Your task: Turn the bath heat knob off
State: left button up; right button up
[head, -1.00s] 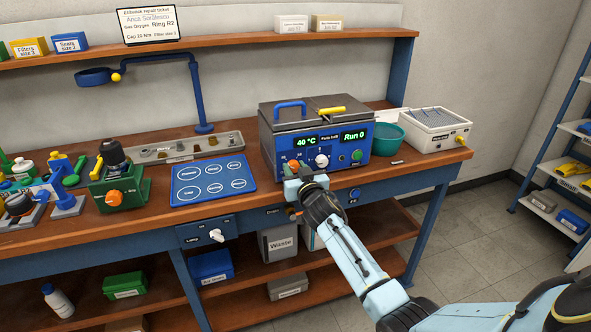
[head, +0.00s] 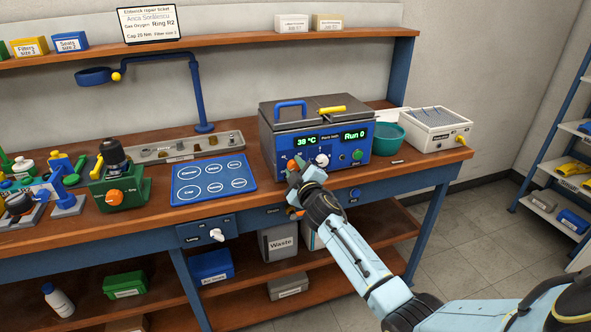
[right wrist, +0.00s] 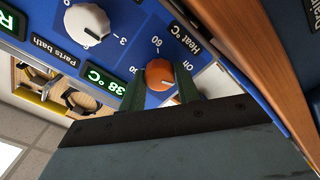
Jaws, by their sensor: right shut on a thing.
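The parts bath (head: 340,155) is a blue-fronted box with a dark lid on the bench. Its display (head: 306,141) reads 38 °C. The orange heat knob (right wrist: 159,74) sits on its front, with "Heat °C", "60" and "Off" printed around it. I cannot tell exactly which setting its mark points to. My right gripper (head: 294,170) is at the lower left of the bath front, covering most of the knob in the head view. In the right wrist view, its green fingers (right wrist: 160,90) lie on both sides of the knob, shut on it. My left gripper is not in view.
A white knob (right wrist: 86,24) is beside the heat knob, and a green button (head: 357,155) is further right. A blue tray (head: 214,181) lies left of the bath. A teal bowl (head: 388,138) stands to its right. The bench edge runs below my gripper.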

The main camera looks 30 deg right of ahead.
jog(key=n, duration=0.5)
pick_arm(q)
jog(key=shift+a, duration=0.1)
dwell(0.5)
pick_arm(e)
jog(key=o, duration=1)
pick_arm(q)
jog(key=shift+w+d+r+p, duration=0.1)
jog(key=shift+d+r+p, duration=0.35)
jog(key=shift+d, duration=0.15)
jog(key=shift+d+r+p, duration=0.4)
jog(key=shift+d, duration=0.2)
pick_arm(e)
jog(key=v, duration=1.3)
jog(key=shift+s+a, duration=0.1)
jog(key=shift+s, duration=0.1)
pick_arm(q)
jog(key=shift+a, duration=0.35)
